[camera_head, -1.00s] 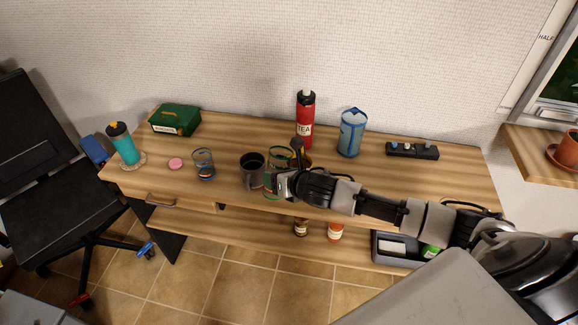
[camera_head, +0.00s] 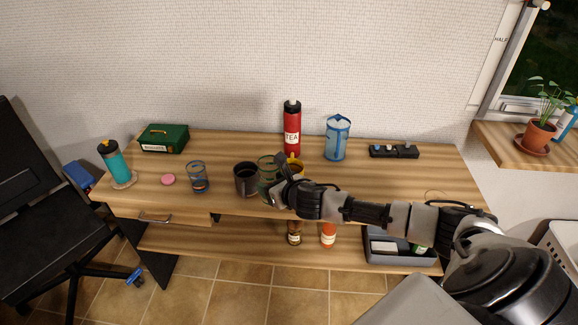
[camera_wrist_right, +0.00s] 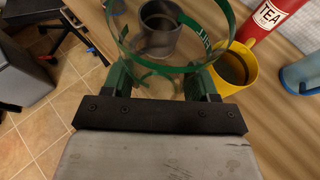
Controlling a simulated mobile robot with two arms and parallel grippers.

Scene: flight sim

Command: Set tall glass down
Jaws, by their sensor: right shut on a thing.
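The tall glass is a clear glass with green bands (camera_head: 266,172); in the right wrist view its green rim and lettering (camera_wrist_right: 207,40) stand between my fingers. My right gripper (camera_head: 279,186) is shut on it from the right; its two green fingers (camera_wrist_right: 162,82) also show in the right wrist view. The glass looks upright over the wooden desk, just right of a dark grey mug (camera_head: 245,180). I cannot tell whether its base touches the desk. My left gripper is not in view.
A yellow mug (camera_wrist_right: 236,70) stands close right of the glass, with a red tea bottle (camera_head: 292,132) behind. A blue-banded glass (camera_head: 198,178), pink disc (camera_head: 168,179) and teal tumbler (camera_head: 113,164) stand further left. A blue pitcher (camera_head: 337,142) stands right. The desk's right part has free room.

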